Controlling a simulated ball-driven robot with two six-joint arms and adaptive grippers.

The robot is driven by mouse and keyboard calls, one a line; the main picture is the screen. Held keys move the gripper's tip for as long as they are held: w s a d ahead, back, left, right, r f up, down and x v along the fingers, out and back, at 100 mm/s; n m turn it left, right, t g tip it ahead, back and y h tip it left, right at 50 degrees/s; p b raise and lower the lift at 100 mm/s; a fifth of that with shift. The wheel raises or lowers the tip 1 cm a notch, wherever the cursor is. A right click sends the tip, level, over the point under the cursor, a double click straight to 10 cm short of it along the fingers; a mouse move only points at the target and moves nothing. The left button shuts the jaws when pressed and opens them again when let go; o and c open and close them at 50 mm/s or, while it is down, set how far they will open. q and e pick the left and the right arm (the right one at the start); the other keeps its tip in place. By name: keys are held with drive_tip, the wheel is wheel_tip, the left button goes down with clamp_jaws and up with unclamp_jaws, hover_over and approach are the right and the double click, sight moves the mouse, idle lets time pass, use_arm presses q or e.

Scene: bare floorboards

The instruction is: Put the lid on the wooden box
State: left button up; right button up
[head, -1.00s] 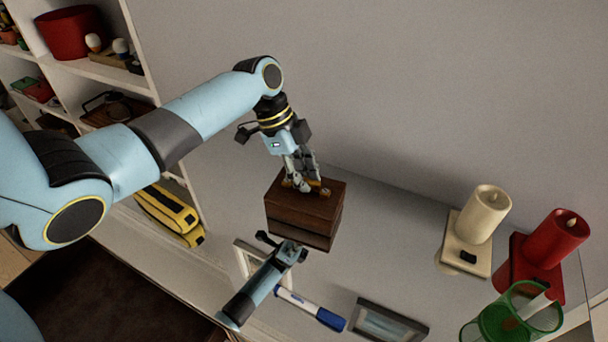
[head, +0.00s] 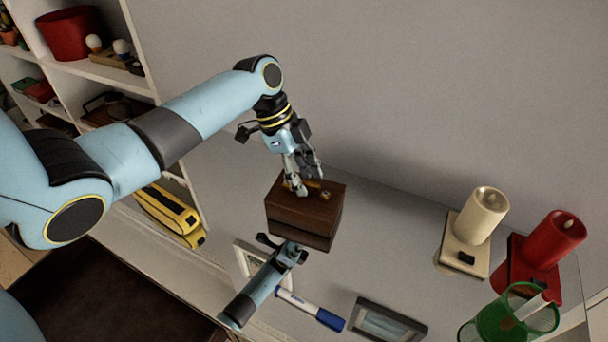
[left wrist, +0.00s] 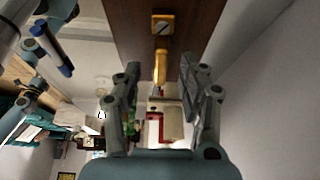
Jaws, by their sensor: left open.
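The dark brown wooden box (head: 300,226) stands on the pale shelf top in the head view. Its brown lid (head: 329,189) lies on top, lined up with the box, with no clear gap between them. The lid carries a brass handle (left wrist: 161,62). My left gripper (head: 303,184) is over the lid, open, its fingers apart on either side of the handle in the left wrist view (left wrist: 160,85). My right gripper (head: 293,250) is low in front of the box; its jaw opening is too small to tell.
A blue and white marker (head: 312,310) and a picture frame (head: 386,322) lie in front of the box. A cream candle (head: 483,215), a red candle (head: 553,237) and a green mesh cup (head: 508,318) stand at the right. The wall is close behind.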

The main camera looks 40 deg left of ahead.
use_arm(q)
drive_tip(key=shift+r+p, duration=2.75)
drive_tip(key=shift+r, duration=0.4)
drive_tip(key=shift+f, duration=0.1)
